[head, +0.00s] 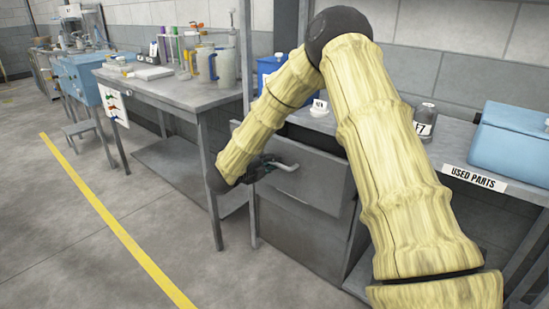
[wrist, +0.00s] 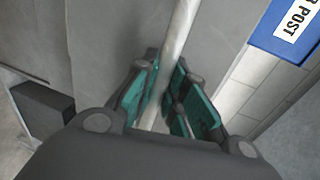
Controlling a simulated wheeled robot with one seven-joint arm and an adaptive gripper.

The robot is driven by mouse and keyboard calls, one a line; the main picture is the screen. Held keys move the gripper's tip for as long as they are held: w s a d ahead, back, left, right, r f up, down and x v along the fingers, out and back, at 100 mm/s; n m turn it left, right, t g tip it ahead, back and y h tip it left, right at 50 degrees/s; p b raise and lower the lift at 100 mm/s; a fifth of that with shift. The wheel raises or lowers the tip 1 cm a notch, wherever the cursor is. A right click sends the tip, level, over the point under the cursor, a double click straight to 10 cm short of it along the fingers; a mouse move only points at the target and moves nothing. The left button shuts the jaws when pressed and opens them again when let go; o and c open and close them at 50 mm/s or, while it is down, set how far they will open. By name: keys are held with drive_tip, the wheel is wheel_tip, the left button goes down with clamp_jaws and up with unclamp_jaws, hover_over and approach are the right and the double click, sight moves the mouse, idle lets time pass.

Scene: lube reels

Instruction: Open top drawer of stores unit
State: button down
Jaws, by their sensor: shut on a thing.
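The grey stores unit (head: 300,248) stands under the bench at centre, partly hidden by my arm. Its top drawer (head: 318,182) has a pale bar handle (head: 288,167) across the front. A dark gap shows behind the drawer front's top edge, so the drawer appears to stand partly out. My gripper (head: 264,166) is at the left end of the handle. In the wrist view, the teal-padded fingers (wrist: 172,102) are closed around the handle bar (wrist: 181,32), which runs between them. The drawer's inside is mostly hidden.
A blue box with a POST label (wrist: 287,30) is on the right in the wrist view. A bench with jugs (head: 205,64) stands left of the unit. A grey weight-like item (head: 425,115) and blue case (head: 512,135) are on the right. The floor in front is clear.

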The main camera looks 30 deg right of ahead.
drive_tip(key=f+v, duration=0.3)
drive_tip(key=v, duration=1)
drive_tip(key=shift+s+a, duration=0.35)
drive_tip(key=shift+a, duration=0.3)
drive_tip(key=shift+r, duration=0.1)
drive_tip(key=c, duration=1.5)
unclamp_jaws()
drive_tip(key=shift+w, duration=0.1)
drive_tip(key=shift+o, duration=0.2)
drive_tip(key=v, duration=1.2)
